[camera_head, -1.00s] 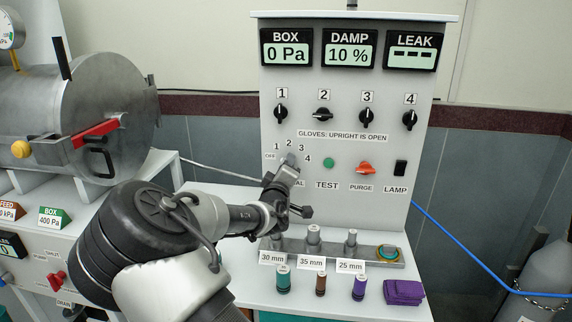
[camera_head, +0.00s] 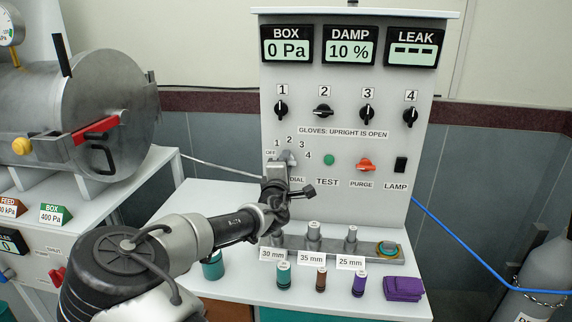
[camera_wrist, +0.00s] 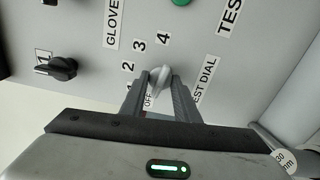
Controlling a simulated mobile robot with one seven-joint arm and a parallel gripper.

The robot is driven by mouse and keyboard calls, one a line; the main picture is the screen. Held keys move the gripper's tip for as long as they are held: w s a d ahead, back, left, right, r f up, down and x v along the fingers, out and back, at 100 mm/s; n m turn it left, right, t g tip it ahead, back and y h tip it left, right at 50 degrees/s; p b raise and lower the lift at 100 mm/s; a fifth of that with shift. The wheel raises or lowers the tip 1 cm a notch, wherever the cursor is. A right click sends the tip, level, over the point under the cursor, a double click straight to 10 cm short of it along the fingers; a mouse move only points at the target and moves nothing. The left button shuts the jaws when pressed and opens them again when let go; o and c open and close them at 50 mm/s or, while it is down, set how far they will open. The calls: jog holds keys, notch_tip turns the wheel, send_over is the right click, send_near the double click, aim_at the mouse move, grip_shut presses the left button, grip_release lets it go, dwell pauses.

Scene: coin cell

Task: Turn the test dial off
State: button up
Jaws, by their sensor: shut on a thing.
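The test dial (camera_head: 288,156) is a pale grey knob on the upright panel, with the marks OFF, 1, 2, 3 and 4 around it. My gripper (camera_head: 278,170) is at the panel in front of the dial and hides its lower part. In the wrist view the dial (camera_wrist: 160,79) sits between the two fingertips of my gripper (camera_wrist: 160,84), which is shut on it. The OFF label (camera_wrist: 148,101) shows beside the left finger. I cannot tell exactly which mark the dial points to.
A green TEST button (camera_head: 328,160), an orange PURGE knob (camera_head: 365,165) and a black LAMP switch (camera_head: 400,165) are to the right. Black glove knobs (camera_head: 323,112) are above. Below stands a rack (camera_head: 335,247) with several small cylinders in front. A steel chamber (camera_head: 85,115) is at left.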

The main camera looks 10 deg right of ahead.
dwell(0.4)
jog(key=o, duration=1)
jog(key=shift+o, duration=0.2)
jog(key=shift+s, duration=0.15)
jog(key=p+v, duration=0.1)
jog(key=v, duration=1.6)
jog(key=shift+s+a, duration=0.1)
